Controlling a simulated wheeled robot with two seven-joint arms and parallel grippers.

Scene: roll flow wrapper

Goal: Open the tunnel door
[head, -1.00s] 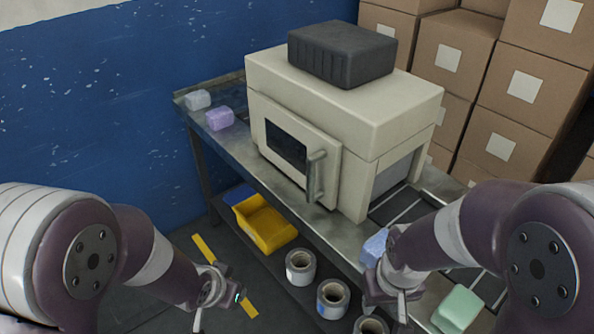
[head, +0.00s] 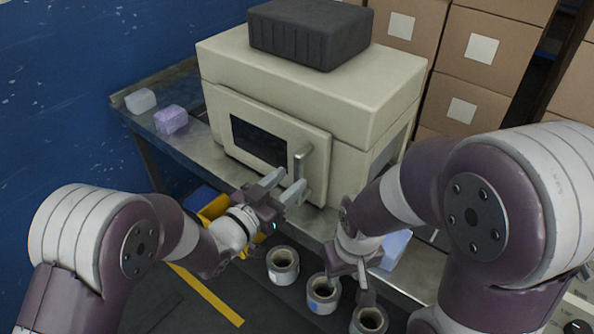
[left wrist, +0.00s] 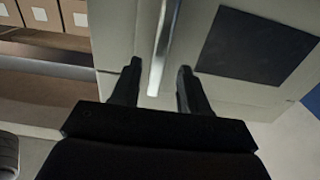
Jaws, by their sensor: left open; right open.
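The tunnel door (head: 229,152) is a cream panel with a dark window on the front of the cream machine. It looks shut. Its upright grey handle (head: 301,160) is at the door's right side. My left gripper (head: 290,180) is open at the handle's lower part. In the left wrist view, the handle bar (left wrist: 163,45) lies in line with the gap between the open fingertips (left wrist: 160,68), with space on both sides. I cannot tell how deep it sits between them. My right gripper (head: 352,288) is open, pointing down above the film rolls.
The machine stands on a metal table (head: 195,135) with a lilac block (head: 171,119) and a white block (head: 140,100). A black ribbed box (head: 310,35) is on top. Film rolls (head: 283,266) and a yellow bin (head: 212,208) sit below. Cartons (head: 480,60) stack behind.

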